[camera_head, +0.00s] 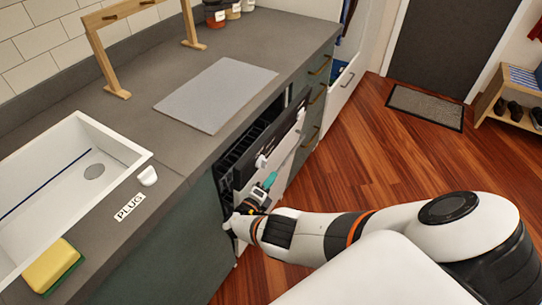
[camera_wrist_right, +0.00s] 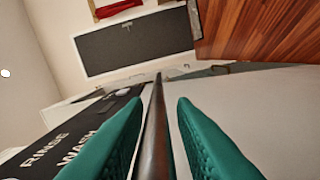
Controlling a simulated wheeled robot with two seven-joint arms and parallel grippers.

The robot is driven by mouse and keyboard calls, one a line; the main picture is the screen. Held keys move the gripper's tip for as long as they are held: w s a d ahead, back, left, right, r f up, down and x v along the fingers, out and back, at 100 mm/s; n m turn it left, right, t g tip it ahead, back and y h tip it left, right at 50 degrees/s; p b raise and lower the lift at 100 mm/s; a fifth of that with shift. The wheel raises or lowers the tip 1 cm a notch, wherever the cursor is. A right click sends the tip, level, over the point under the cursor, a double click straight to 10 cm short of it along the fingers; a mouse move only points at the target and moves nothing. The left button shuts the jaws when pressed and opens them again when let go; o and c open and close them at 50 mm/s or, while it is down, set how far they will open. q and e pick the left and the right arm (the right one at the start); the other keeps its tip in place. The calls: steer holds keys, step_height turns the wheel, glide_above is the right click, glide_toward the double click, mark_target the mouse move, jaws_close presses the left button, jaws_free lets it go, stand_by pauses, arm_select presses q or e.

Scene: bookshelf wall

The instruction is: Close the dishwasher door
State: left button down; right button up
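The dishwasher door (camera_head: 287,148) is partly open, tilted out from the counter front. Its dark upper panel (camera_head: 279,133) carries white knobs, and the dark rack interior shows behind it. In the right wrist view the black panel (camera_wrist_right: 80,137) reads RINSE and WASH. My right gripper (camera_head: 264,189), with teal fingers, is at the door's outer face. In the wrist view a dark metal bar (camera_wrist_right: 157,125), seemingly the door's handle, runs between the two fingers (camera_wrist_right: 160,100). Gaps show beside the bar near the fingertips. My left gripper is not in view.
A white sink (camera_head: 120,145), a yellow sponge (camera_head: 52,265) and a grey board (camera_head: 215,93) are on the counter. Handled drawers (camera_head: 314,100) stand beyond the dishwasher. Wooden floor (camera_head: 370,150) is clear toward the mat (camera_head: 426,106).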

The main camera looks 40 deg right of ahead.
steer(key=shift+o, duration=0.8)
steer(key=shift+d, duration=0.1)
steer(key=shift+r, duration=0.1)
steer(key=shift+s+a, duration=0.1)
steer(key=shift+a, duration=0.1)
steer(key=p+v, duration=0.1)
steer(key=v, duration=1)
steer(key=shift+a, duration=0.35)
